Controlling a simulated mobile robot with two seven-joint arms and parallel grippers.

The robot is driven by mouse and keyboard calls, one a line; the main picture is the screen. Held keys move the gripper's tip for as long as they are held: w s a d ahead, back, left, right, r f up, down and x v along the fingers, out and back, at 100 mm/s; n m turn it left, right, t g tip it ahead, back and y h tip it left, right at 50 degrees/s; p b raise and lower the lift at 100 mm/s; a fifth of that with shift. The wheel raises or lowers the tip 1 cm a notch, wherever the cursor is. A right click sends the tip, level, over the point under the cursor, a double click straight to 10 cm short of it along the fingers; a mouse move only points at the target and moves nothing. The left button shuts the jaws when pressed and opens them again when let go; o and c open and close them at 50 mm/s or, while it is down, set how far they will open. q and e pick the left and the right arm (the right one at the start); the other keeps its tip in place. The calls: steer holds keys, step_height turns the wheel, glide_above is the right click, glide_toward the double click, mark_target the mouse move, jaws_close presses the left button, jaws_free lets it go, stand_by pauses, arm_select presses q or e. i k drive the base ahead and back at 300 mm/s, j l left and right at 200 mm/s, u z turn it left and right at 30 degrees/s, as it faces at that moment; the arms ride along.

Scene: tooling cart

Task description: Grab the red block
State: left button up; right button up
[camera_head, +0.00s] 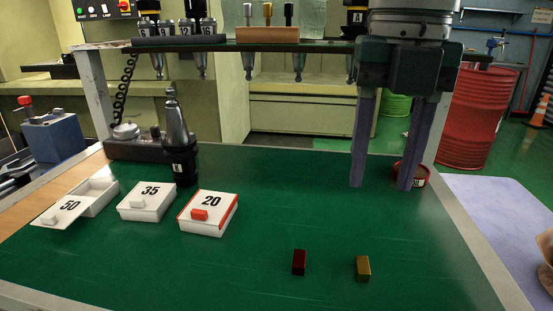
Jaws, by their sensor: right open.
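The red block (299,262) is small and dark red. It stands on the green cart top near the front, right of the middle, to the left of a yellow block. My right gripper (381,188) comes down from the top right with its two long grey fingers spread apart. Nothing is between the fingers. It is above and behind the red block, to its right, and apart from it. My left gripper does not show.
A yellow block (363,268) stands close to the red one. White boxes marked 50 (98,197), 35 (146,205) and 20 (207,225) lie at the left. A black tool holder (181,160) stands behind them. A red round container (421,179) is by the right finger. A tool rack spans the back.

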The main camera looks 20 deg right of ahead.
mark_target(298, 265)
steer(key=l+u, duration=0.7)
steer(key=l, duration=0.2)
steer(key=k, duration=0.05)
